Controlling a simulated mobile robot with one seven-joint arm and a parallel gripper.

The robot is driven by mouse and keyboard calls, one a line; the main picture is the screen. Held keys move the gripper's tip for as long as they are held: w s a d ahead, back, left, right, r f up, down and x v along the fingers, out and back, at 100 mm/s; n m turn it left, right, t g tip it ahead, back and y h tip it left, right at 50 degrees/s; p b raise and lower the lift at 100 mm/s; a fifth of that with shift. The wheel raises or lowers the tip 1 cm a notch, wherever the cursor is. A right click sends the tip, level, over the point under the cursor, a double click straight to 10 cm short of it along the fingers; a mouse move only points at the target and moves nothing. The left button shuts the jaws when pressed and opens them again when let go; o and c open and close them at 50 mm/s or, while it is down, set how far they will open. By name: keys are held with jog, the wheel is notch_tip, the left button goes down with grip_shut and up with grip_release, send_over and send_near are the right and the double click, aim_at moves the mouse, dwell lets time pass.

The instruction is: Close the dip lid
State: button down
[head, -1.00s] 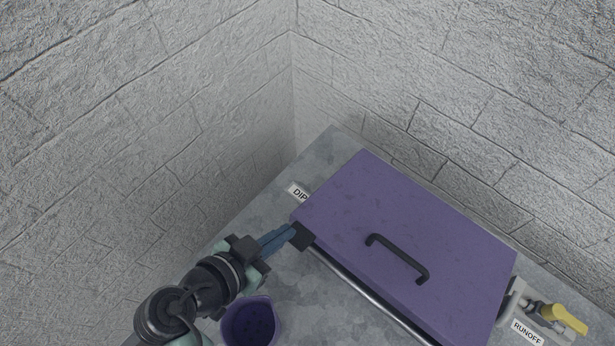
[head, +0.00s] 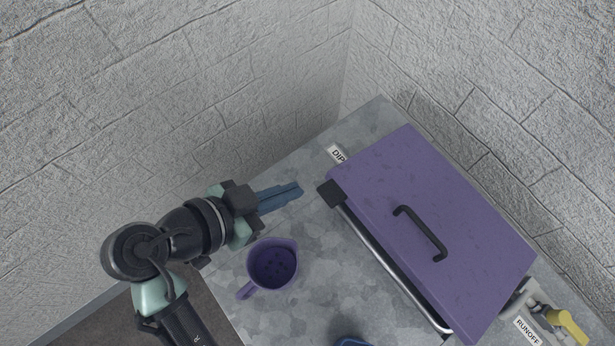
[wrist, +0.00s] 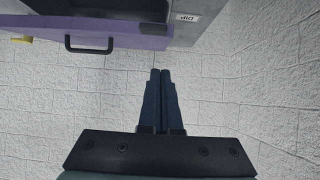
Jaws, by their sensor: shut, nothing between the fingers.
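The dip lid (head: 430,215) is a purple panel with a black handle (head: 420,233), lying over the dip tank by the "DIP" label (head: 337,153).
A purple perforated cup (head: 272,263) with a handle stands on the grey worktop (head: 310,290), below my gripper. A blue-rimmed item (head: 352,342) is cut off at the bottom edge. A yellow-handled valve (head: 566,325) and "RUNOFF" label (head: 527,331) are at right. Stone walls enclose the back.

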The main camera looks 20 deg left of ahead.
notch_tip(320, 180, up, 6)
jog(key=w+d+f+g+y+p, duration=0.1)
jog(key=w+d+g+y+p, duration=0.15)
jog(key=g+p, duration=0.2)
jog(key=b, duration=1)
send_over(332, 186)
jog(key=s, duration=0.1)
jog(key=shift+t, duration=0.35)
jog(key=f, duration=0.8)
jog(key=shift+a+f, duration=0.2)
jog(key=shift+a, duration=0.1)
jog(key=f, duration=0.3)
jog(key=shift+s+a, duration=0.2)
jog(key=shift+s, duration=0.05)
jog(key=shift+f, duration=0.35)
jog(key=shift+a, duration=0.1)
